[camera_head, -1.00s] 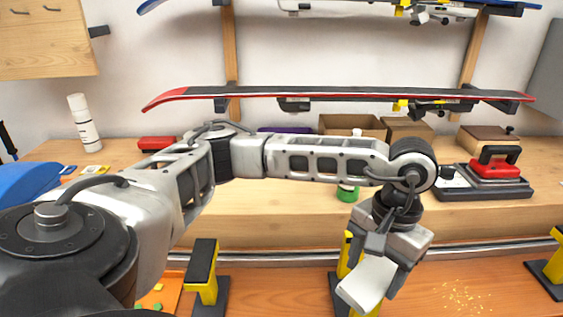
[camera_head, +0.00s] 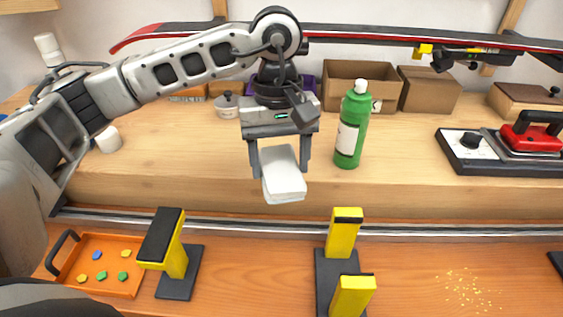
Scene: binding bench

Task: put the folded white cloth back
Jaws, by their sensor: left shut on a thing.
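The folded white cloth (camera_head: 284,178) is a small pale block between the two fingers of my left gripper (camera_head: 279,168). The gripper points down and is shut on the cloth. In the picture the cloth overlaps the front edge of the wooden bench (camera_head: 210,165); I cannot tell its exact height, but it appears held up. My right gripper is not in view.
A green bottle (camera_head: 352,130) stands close right of the gripper. Behind are a grey lidded pot (camera_head: 228,107) and cardboard boxes (camera_head: 345,84). A red iron (camera_head: 531,138) is at right. Yellow-black vise posts (camera_head: 342,232) and an orange tray (camera_head: 112,262) are in front.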

